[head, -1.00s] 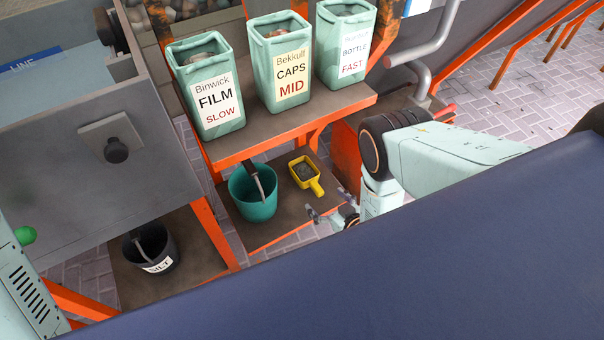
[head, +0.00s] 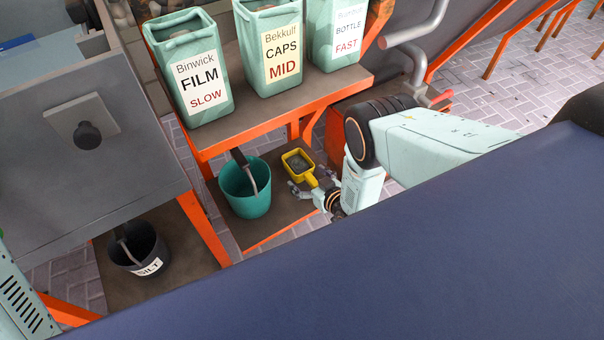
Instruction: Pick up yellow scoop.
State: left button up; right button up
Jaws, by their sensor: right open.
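The yellow scoop (head: 288,159) lies on the low orange-edged shelf, right of a teal bucket. Its square pan is toward the back and its short handle points toward me. My right gripper (head: 311,180) is open at the handle end, with one finger on each side of the handle. I cannot tell whether the fingers touch it. My left gripper is out of view.
The teal bucket (head: 246,202), with a grey handle rising from it, stands close left of the scoop. Labelled bins, such as the CAPS bin (head: 271,45), stand on the upper shelf (head: 245,125). A dark SILT bucket (head: 130,245) stands at lower left.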

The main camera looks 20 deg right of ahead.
jog(key=shift+c, duration=0.3)
jog(key=c, duration=1.3)
